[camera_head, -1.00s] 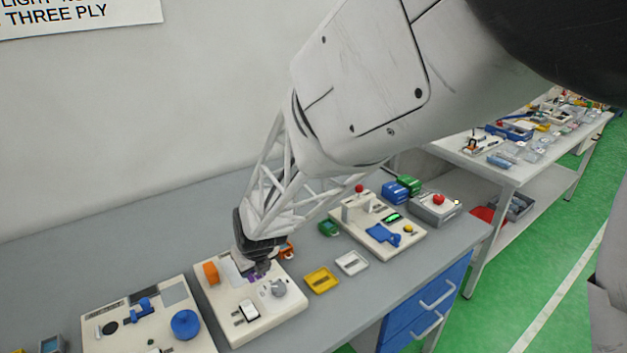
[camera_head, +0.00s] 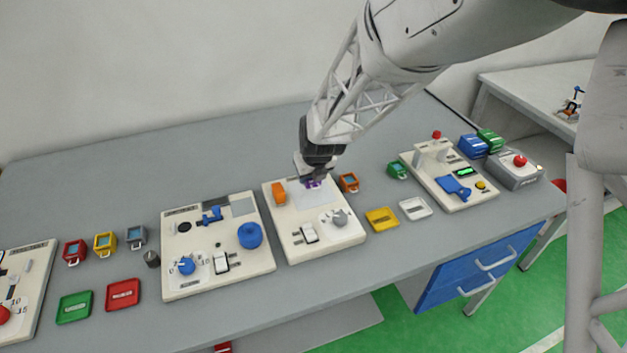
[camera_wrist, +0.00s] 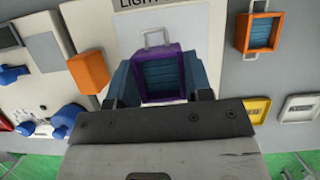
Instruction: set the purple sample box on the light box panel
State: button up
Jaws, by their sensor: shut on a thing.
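The purple sample box (camera_head: 314,184) is between the fingers of my gripper (camera_head: 313,177) at the back part of the light box panel (camera_head: 316,198). In the wrist view the purple box (camera_wrist: 183,62) has a pale wire handle and blue ribbed contents, and my gripper (camera_wrist: 162,88) is shut on its two sides. Pale panel shows around the box, below a sign that is partly cut off and starts "LIGH". I cannot tell whether the box touches the panel or hangs just above it.
An orange block (camera_head: 279,192) stands left of the panel, and a grey knob (camera_head: 340,217) and a white rocker switch (camera_head: 309,233) are in front. An orange sample box (camera_head: 349,182) stands just right of the station. Yellow (camera_head: 382,219) and white (camera_head: 415,208) trays lie further right.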

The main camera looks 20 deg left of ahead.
aim_at(311, 183)
jog(key=shift+f, duration=0.1)
jog(key=shift+f, duration=1.65)
jog(key=shift+f, duration=0.15)
jog(key=o, duration=0.9)
jog(key=shift+v, duration=6.15)
jog(key=shift+d, duration=0.1)
